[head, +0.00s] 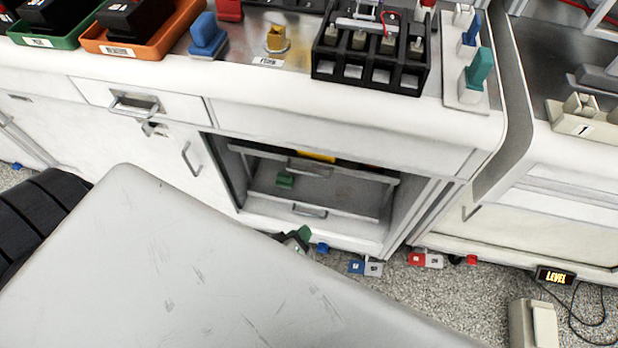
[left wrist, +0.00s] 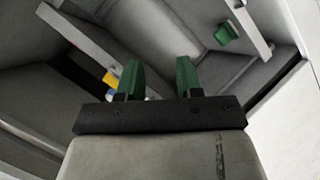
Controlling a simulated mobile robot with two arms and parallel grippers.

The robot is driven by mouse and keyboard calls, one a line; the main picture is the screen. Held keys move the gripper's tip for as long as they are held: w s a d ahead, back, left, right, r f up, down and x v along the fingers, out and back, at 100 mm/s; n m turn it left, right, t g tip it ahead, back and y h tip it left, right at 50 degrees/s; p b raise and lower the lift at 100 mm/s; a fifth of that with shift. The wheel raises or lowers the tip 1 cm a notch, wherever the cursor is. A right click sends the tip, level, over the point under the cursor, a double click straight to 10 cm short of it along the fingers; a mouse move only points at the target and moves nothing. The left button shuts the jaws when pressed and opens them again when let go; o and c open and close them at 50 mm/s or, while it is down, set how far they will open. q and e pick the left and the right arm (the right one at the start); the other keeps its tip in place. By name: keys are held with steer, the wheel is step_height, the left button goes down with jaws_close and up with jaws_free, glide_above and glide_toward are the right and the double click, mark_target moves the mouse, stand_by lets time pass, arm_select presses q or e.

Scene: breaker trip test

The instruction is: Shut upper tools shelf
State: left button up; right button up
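The open white cabinet bay in the head view holds two grey pull-out shelves. The upper shelf (head: 310,166) has a bar handle and shows near the top of the bay, with something yellow (head: 318,156) behind its front. The lower shelf (head: 340,205) has its own handle and a small green item (head: 285,180) above its floor. I cannot tell exactly how far each is out. My left gripper (head: 301,236) is low before the bay, mostly hidden by a grey panel. In the left wrist view its green fingers (left wrist: 158,75) are apart and empty, facing the shelves. My right gripper is not in view.
The worktop above carries a black breaker block (head: 372,75), an orange tray (head: 140,45) and a blue switch (head: 208,35). Blue and red tags (head: 416,259) lie on the speckled floor.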

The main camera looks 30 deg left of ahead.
mark_target(308, 173)
arm_select(q)
steer(key=w+a+r+n+t+y+b, duration=0.2)
steer(key=w+r+n+t+y+b, duration=0.15)
steer(key=r+n, duration=0.55)
steer(key=shift+n+g+y, duration=0.35)
steer(key=shift+n+g, duration=0.1)
steer(key=shift+n, duration=0.25)
steer(key=shift+b+x, duration=1.05)
steer(key=shift+x, duration=4.75)
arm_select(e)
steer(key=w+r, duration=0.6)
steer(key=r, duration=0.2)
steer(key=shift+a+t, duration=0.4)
arm_select(q)
steer(key=shift+c, duration=0.4)
jaws_close()
